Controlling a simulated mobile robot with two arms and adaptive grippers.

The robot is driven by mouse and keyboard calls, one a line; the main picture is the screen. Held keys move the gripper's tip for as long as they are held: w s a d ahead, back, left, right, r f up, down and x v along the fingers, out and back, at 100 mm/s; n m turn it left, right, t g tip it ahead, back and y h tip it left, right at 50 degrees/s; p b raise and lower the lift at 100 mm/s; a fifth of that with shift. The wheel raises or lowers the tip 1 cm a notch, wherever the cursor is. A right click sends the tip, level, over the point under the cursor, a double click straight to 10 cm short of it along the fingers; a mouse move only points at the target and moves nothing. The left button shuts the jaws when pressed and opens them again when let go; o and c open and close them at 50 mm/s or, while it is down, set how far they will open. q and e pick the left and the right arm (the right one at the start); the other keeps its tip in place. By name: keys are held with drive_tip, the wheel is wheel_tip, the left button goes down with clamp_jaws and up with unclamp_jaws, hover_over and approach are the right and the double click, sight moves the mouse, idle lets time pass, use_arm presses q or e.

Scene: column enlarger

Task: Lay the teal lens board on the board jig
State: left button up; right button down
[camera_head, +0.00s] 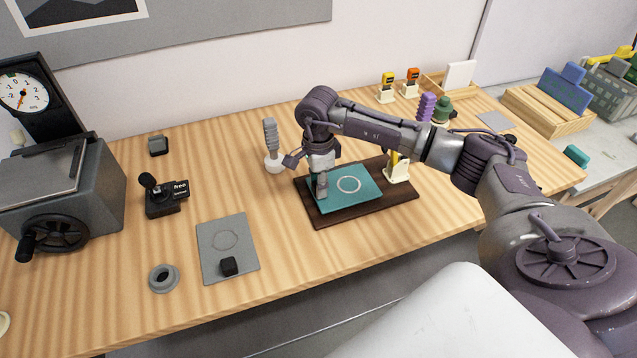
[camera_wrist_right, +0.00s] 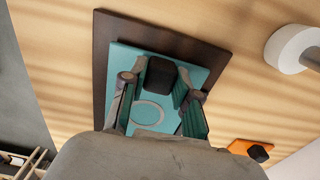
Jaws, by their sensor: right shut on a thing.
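The teal lens board (camera_head: 368,196) is a flat plate with a pale ring on it. It lies over the dark brown board jig (camera_head: 325,219), with brown border showing around it. I cannot tell whether it rests on the jig or hangs just above it. My right gripper (camera_head: 321,186) points down at the board's left part. In the right wrist view, its fingers close on the black block (camera_wrist_right: 160,76) on the teal board (camera_wrist_right: 125,62), and the jig (camera_wrist_right: 101,45) shows beneath. My left gripper is not in view.
A cream clamp (camera_head: 398,170) stands at the jig's right. A grey-handled tool (camera_head: 271,145) stands just behind left. A grey plate (camera_head: 222,262) with a black block, a grey ring (camera_head: 163,279) and a black device (camera_head: 163,197) lie left. Bare wood lies in front of the jig.

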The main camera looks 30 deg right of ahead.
idle(0.4)
drive_tip(key=shift+f+b, duration=0.4)
drive_tip(key=shift+b, duration=0.2)
idle(0.3)
drive_tip(key=c, duration=0.8)
unclamp_jaws()
drive_tip(key=shift+o, duration=0.2)
drive_tip(key=shift+r, duration=0.2)
drive_tip(key=shift+r+p, duration=2.35)
drive_tip(key=shift+r, duration=1.55)
